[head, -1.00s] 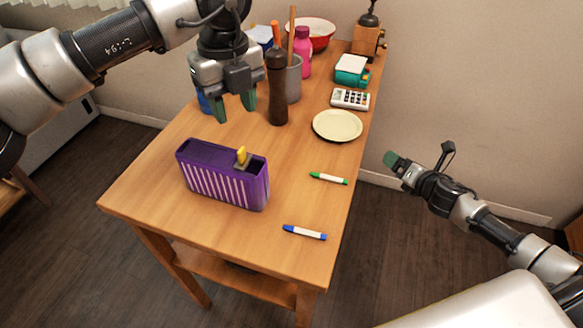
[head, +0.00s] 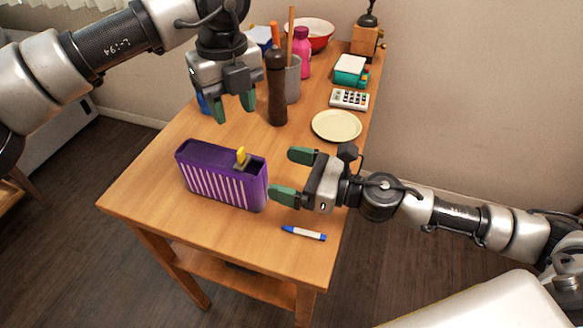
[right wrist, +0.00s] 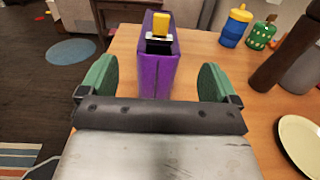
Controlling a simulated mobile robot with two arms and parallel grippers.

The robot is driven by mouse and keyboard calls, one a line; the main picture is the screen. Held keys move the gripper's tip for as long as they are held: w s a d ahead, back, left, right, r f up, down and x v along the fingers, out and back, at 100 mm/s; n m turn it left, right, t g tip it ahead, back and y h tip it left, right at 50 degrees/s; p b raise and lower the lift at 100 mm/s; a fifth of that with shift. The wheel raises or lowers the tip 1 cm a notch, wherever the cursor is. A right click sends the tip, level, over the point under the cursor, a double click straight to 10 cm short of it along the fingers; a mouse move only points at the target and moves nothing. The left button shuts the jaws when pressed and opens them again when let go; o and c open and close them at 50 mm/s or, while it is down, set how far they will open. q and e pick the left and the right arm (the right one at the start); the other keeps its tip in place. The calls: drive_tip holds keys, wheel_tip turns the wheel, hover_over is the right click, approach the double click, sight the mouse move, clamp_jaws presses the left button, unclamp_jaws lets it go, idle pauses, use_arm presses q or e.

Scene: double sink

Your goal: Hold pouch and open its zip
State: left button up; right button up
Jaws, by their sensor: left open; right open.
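The purple pouch with white stripes (head: 222,186) stands upright on the wooden table, with a yellow zip pull (head: 241,155) on top near its right end. In the right wrist view the pouch (right wrist: 158,75) and the yellow pull (right wrist: 161,24) lie ahead, between the fingers in the picture. My left gripper (head: 234,108) is open and empty, pointing down above and behind the pouch. My right gripper (head: 292,175) is open and empty, to the right of the pouch, its fingers pointing left toward the pouch's right end. I see no contact with the pouch.
A blue marker (head: 304,233) lies in front of my right gripper. A dark brown grinder (head: 277,95), a cream plate (head: 337,125), a calculator (head: 349,98) and a pink bottle (head: 303,53) stand or lie farther back. The table's front left is clear.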

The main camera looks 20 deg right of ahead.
sight(257, 187)
wheel_tip(257, 187, down, 7)
drive_tip(key=shift+w+a+f, duration=0.15)
drive_tip(key=shift+w, duration=0.05)
drive_tip(key=shift+x, duration=3.5)
drive_tip(key=c, duration=1)
